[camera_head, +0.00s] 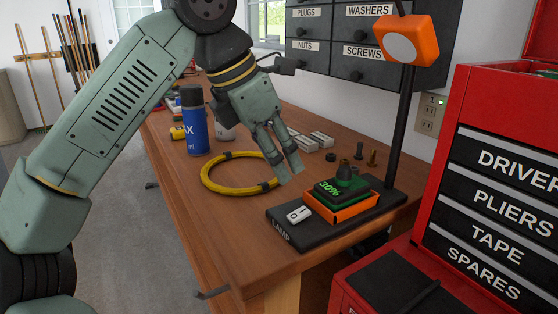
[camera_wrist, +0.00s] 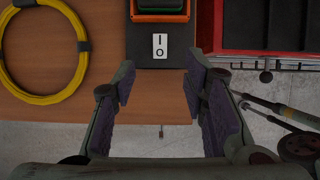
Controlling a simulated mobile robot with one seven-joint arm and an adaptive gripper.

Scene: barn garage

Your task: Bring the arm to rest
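My gripper (camera_head: 289,170) hangs over the workbench (camera_head: 225,270) with its fingers pointing down, between the yellow cable ring and the lamp base. In the wrist view my gripper (camera_wrist: 160,86) is open, with a clear gap between its fingers and nothing held. The black lamp base (camera_head: 285,228) stands near the bench's front corner. A battery (camera_head: 343,187) marked 30% sits in the base's orange-rimmed holder (camera_head: 345,212). The orange lamp head (camera_head: 410,40) looks unlit.
The yellow cable ring (camera_head: 214,187), a blue spray can (camera_head: 194,122) and several small metal parts lie on the bench. The black lamp post (camera_head: 401,125) rises behind the base. A red tool chest (camera_head: 500,180) stands at right. Labelled drawers (camera_head: 362,40) hang behind.

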